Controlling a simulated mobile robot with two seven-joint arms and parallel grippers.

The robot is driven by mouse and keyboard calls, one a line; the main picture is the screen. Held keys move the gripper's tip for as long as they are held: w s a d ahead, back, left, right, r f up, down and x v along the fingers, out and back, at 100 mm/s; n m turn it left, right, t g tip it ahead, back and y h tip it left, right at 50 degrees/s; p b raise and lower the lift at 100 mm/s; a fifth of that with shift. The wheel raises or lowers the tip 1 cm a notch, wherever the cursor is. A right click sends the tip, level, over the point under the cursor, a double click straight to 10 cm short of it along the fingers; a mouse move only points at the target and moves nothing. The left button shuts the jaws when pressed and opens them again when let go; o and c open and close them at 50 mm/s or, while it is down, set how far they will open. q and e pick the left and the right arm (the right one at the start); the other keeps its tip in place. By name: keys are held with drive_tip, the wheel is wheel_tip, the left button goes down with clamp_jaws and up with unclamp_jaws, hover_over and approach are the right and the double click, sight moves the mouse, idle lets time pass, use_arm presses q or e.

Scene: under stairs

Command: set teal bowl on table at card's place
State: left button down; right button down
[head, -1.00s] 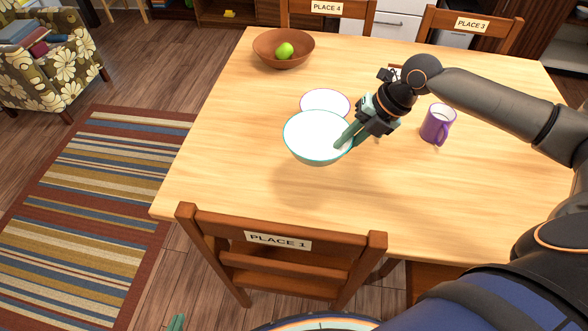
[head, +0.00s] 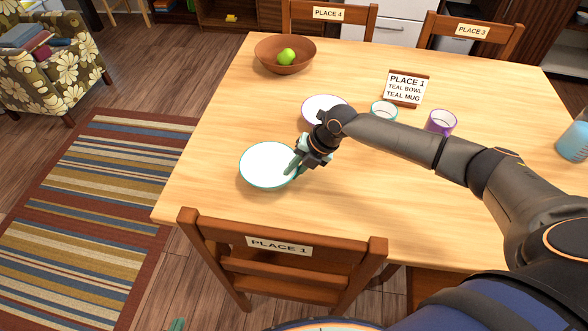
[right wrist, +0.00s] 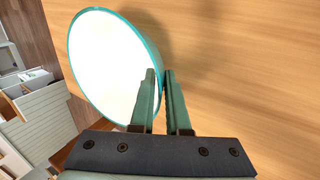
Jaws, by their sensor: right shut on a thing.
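The white bowl with a teal rim (head: 266,164) is over the table's front-left part, behind the chair labelled PLACE 1 (head: 280,246). My right gripper (head: 294,165) is shut on the bowl's right rim; its fingers pinch the rim in the right wrist view (right wrist: 158,100). The bowl is at or just above the tabletop; I cannot tell if it touches. The card (head: 406,88) stands on the table and reads PLACE 1, TEAL BOWL, TEAL MUG. A teal mug (head: 384,112) is partly hidden by my right arm. Only a tip of my left gripper (head: 177,324) shows at the bottom edge.
A purple-rimmed bowl (head: 322,106) stands behind my right gripper. A purple mug (head: 441,122) and a blue-filled vessel (head: 574,140) are to the right. A brown bowl with a green apple (head: 286,57) is at the back left. The wooden table (head: 220,130) is bare around the teal bowl.

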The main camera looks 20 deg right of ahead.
drive_tip(key=shift+f, duration=0.15)
drive_tip(key=shift+f, duration=0.25)
drive_tip(key=c, duration=0.9)
unclamp_jaws()
drive_tip(key=shift+r, duration=0.1)
drive_tip(key=shift+d+r, duration=0.15)
drive_tip(key=shift+r, duration=0.3)
drive_tip(key=v, duration=1.1)
drive_tip(key=shift+r, duration=0.2)
